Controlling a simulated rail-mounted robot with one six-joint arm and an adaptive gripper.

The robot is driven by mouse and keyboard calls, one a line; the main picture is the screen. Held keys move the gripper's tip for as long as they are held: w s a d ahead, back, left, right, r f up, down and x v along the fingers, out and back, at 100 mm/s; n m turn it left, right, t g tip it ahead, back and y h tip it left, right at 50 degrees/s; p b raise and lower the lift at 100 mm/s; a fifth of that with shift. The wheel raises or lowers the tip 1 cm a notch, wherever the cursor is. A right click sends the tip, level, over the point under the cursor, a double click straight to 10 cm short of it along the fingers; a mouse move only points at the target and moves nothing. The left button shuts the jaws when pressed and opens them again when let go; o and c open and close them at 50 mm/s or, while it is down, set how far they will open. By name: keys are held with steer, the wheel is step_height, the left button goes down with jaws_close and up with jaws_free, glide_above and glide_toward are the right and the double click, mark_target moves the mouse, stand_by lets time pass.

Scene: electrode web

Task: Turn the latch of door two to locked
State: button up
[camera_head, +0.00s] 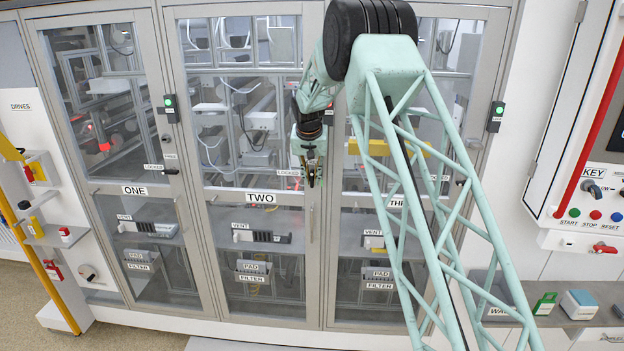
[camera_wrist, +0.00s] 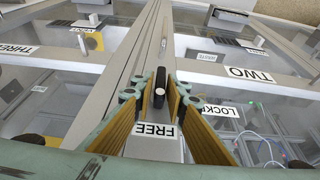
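Door two, labelled TWO (camera_head: 262,198), is the middle glazed door and looks closed. Its latch (camera_wrist: 159,86) is a short black bar with a pale end, seen in the wrist view on the metal door frame. The bar lies lengthwise along the frame, in line with the FREE label (camera_wrist: 156,130). The LOCKED label (camera_wrist: 221,110) is off to the right side. My gripper (camera_wrist: 160,102) is open, with one gold-padded finger on each side of the latch; I cannot tell whether they touch it. In the head view my gripper (camera_head: 311,172) hides the latch.
Door one, labelled ONE (camera_head: 134,190), is at the left, and door three is partly behind my arm. A LOCKED label (camera_head: 288,172) shows beside my gripper. A control panel with a KEY label (camera_head: 591,171) is at the right. A grey ledge (camera_head: 590,296) holds small boxes.

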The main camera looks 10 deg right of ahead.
steer(key=shift+c, duration=1.4)
steer(key=shift+w+a+h+b, duration=0.1)
steer(key=shift+a+h+b, duration=0.05)
steer(key=shift+h+b, duration=0.6)
steer(key=shift+a+f+n+g+h+b, duration=0.1)
steer(key=shift+n+g+h+b, duration=0.35)
steer(key=shift+h, duration=0.5)
steer(key=shift+a+f+n+g+h+b, duration=0.2)
steer(key=shift+n+h+b, duration=0.65)
steer(key=shift+h, duration=1.35)
steer(key=shift+d+f+n+g+h+b, duration=0.1)
steer(key=shift+n+g+h+b, duration=0.2)
steer(key=shift+h+b, duration=1.45)
steer(key=shift+a+f+n+g+h+b, duration=0.2)
steer(key=shift+n+h+b, duration=0.45)
steer(key=shift+h, duration=2)
steer(key=shift+d+r, duration=0.2)
steer(key=shift+r, duration=0.05)
